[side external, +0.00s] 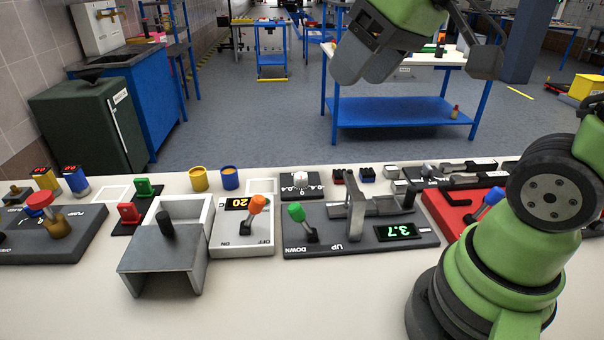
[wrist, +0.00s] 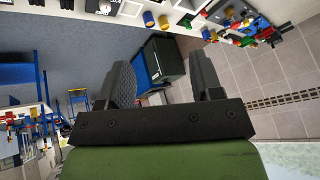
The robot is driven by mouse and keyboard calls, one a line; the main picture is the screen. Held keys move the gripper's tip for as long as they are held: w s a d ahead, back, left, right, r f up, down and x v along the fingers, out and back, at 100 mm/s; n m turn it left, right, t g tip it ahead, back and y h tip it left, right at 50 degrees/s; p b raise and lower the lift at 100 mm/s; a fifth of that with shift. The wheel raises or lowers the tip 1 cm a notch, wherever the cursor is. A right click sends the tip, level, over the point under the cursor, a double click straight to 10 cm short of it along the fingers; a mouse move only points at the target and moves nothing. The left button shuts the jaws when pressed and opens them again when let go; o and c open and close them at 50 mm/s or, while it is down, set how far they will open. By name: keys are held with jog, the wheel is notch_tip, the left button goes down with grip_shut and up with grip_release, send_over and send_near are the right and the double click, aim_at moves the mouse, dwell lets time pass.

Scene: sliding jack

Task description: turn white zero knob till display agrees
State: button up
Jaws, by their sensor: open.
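The white zero knob (side external: 300,181) sits on a small black plate with white marks, at the back of the bench in the side view. The green-lit display (side external: 397,231) on the grey UP/DOWN jack panel (side external: 345,244) appears to read 3.7, upside down in the picture. My gripper (side external: 424,64) is high at the top of the side view, well clear of the knob and touching nothing. In the wrist view my gripper (wrist: 161,68) is open and empty, its two fingers apart.
An orange-lever ON/OFF box (side external: 240,228) and a grey open-ended housing (side external: 165,258) stand left of the jack panel. Yellow (side external: 198,179) and blue (side external: 229,179) cups are left of the knob. A red panel (side external: 455,212) lies to the right. The bench's front strip is clear.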

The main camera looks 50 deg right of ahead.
jog(key=w+d+f+n, duration=0.2)
jog(key=w+d, duration=0.1)
jog(key=w, duration=0.3)
jog(key=n+g+y, duration=0.1)
jog(key=n+g, duration=0.2)
jog(key=n, duration=0.5)
send_over(301, 175)
jog(key=s+d, duration=0.3)
notch_tip(301, 175, down, 19)
jog(key=x, duration=1)
jog(key=shift+w+a+r, duration=0.1)
jog(key=shift+w+r, duration=0.05)
jog(key=shift+w, duration=0.05)
jog(key=shift+c, duration=0.2)
